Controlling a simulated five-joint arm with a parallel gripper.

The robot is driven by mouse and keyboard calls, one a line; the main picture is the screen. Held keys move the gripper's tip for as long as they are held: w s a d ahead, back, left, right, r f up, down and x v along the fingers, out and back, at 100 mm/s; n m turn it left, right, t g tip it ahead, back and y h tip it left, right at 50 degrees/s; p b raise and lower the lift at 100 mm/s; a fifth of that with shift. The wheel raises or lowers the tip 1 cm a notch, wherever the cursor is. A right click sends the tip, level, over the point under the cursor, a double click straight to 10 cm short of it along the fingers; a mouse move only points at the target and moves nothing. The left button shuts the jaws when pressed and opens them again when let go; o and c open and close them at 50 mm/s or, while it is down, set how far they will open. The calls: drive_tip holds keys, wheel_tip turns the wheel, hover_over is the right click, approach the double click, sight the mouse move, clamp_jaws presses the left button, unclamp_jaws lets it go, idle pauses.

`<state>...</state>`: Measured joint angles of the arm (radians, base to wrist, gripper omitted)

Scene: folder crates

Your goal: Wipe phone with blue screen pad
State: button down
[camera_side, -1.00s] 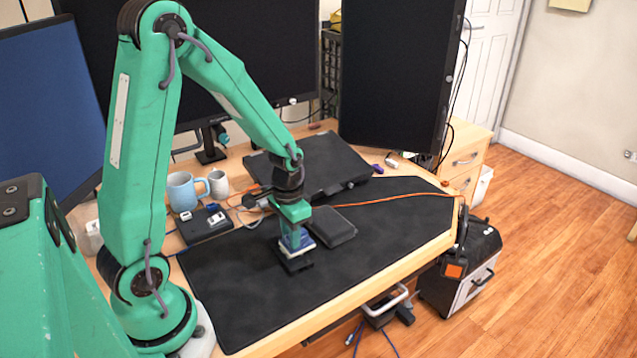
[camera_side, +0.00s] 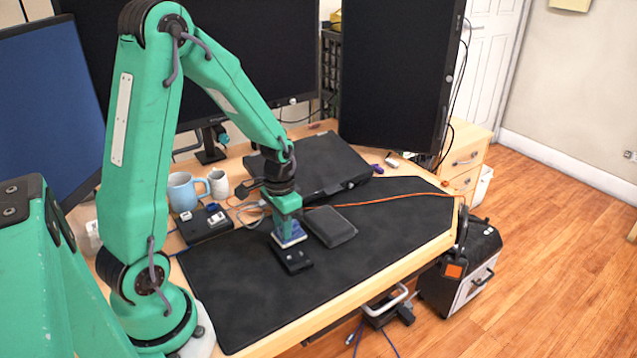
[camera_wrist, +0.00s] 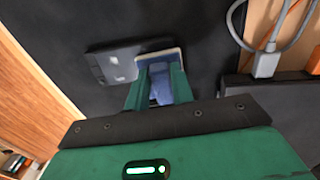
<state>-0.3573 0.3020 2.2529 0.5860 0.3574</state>
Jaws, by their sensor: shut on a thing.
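The phone (camera_side: 295,260) is a dark slab lying flat on the black desk mat (camera_side: 375,250). In the wrist view the phone (camera_wrist: 112,66) lies to the left of the pad. My gripper (camera_side: 287,228) is shut on the blue screen pad (camera_side: 289,240), which has a pale lower edge. In the wrist view my gripper (camera_wrist: 157,88) holds the blue pad (camera_wrist: 160,62) between its two fingers. The pad is at the far end of the phone and hides that end. I cannot tell whether it presses on the phone.
A dark grey case (camera_side: 331,226) lies just right of the pad. A black laptop-like slab (camera_side: 318,163) is behind. An orange cable crosses the mat. The mat's front is clear.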

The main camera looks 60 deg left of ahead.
drive_tip(key=shift+a, duration=0.75)
drive_tip(key=shift+d, duration=0.15)
drive_tip(key=shift+d, duration=2.15)
drive_tip(key=shift+d, duration=0.1)
drive_tip(key=shift+d, duration=1.4)
drive_tip(key=shift+r, duration=0.75)
drive_tip(key=shift+a, duration=0.1)
